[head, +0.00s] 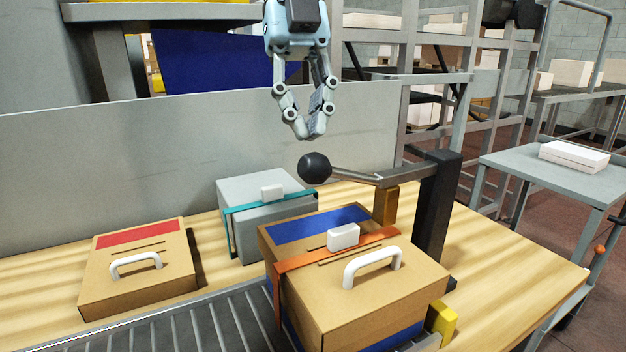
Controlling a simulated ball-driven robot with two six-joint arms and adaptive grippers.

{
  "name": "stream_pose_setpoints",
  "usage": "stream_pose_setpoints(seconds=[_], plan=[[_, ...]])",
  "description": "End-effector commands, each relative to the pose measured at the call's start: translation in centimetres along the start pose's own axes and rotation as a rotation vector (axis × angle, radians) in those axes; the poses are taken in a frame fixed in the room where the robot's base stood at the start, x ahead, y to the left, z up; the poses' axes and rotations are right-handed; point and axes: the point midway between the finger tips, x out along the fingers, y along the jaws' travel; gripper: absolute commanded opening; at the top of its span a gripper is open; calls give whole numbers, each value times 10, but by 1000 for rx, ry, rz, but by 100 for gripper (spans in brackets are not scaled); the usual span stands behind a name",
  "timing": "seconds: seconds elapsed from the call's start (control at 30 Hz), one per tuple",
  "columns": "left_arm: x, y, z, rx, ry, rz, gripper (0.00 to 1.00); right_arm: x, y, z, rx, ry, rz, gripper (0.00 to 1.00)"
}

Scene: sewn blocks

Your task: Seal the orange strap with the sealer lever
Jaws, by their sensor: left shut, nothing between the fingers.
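My left gripper (316,134) hangs from the top of the head view with its fingertips together and empty. It is just above the black ball knob (314,168) of the sealer lever (351,174); I cannot tell whether they touch. The lever runs from the knob to a dark post (436,208), with an orange-brown block (385,205) below it. The orange strap (300,260) runs across the top and down the side of a cardboard box with a blue panel (411,285). A white buckle (343,236) sits on the strap. My right gripper is not in view.
A grey box with a teal strap (250,218) stands behind the strapped box. A carton with a red panel (140,275) lies at left. A roller conveyor (190,322) runs in front. A grey panel (190,160) stands behind the wooden table (520,275), whose right end is clear.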

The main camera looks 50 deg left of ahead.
Motion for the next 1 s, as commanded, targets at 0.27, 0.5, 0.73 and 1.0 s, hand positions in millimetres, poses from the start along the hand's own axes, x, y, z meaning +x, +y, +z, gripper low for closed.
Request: stream_pose_setpoints(seconds=[0.27, 0.5, 0.73, 1.0], plan=[[25, 0, 0, -1, 1, 0, 0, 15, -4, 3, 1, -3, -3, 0], [27, 0, 0, -1, 1, 0, 0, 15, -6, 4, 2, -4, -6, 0], [28, 0, 0, -1, 2, 1, 0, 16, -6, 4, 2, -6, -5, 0], [54, 0, 13, -1, 2, 1, 0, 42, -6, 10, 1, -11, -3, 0]])
